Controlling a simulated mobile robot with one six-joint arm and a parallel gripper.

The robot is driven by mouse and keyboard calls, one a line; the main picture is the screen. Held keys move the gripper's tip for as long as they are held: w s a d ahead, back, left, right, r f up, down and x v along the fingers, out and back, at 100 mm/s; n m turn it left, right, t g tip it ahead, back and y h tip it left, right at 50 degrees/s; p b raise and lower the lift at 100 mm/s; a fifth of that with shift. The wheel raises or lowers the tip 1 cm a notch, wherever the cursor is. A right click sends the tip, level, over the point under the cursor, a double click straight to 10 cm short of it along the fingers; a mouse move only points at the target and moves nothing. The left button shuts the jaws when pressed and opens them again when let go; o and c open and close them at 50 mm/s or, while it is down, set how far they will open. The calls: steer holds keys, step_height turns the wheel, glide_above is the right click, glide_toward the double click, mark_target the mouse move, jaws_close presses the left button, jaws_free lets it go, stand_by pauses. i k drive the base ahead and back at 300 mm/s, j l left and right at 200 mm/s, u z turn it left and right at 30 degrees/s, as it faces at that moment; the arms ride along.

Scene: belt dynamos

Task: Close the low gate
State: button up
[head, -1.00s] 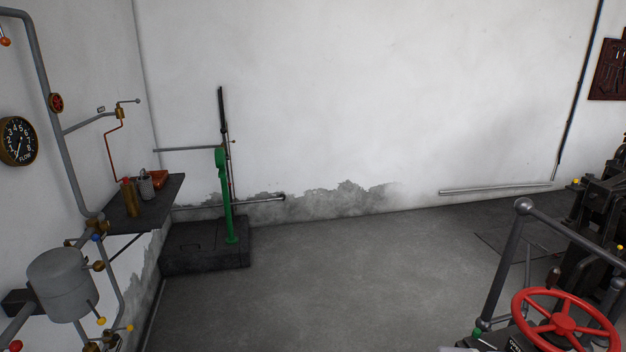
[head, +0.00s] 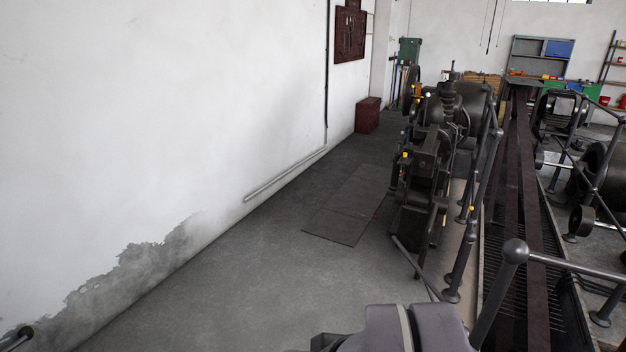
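I cannot pick out a low gate for certain. Low grey railings (head: 486,190) with ball-topped posts run along the machinery on the right. The nearest ball-topped post (head: 515,252) stands at the lower right, with a rail running right from it. A thin slanting bar (head: 418,268) stands at the near end of the dark machine; I cannot tell whether it belongs to a gate. My gripper is not in view; only a grey part of my own body shows at the bottom edge.
A dark machine (head: 430,165) stands right of a clear strip of grey floor (head: 235,295). A floor plate (head: 348,210) lies in this strip. A white wall (head: 170,110) bounds it on the left. Long dark belts (head: 518,190) run behind the railings. A red-brown box (head: 368,115) stands farther back.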

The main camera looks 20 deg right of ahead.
mark_target(428, 283)
steer(key=i+l+z, duration=0.3)
steer(key=z, duration=0.15)
steer(key=i+l+z, duration=0.2)
steer(key=i+z, duration=1.05)
steer(key=i+j, duration=0.15)
steer(key=j, duration=0.2)
steer(key=i+j+z, duration=0.15)
steer(key=j, duration=0.6)
steer(key=i+z, duration=0.3)
steer(key=i, duration=1.05)
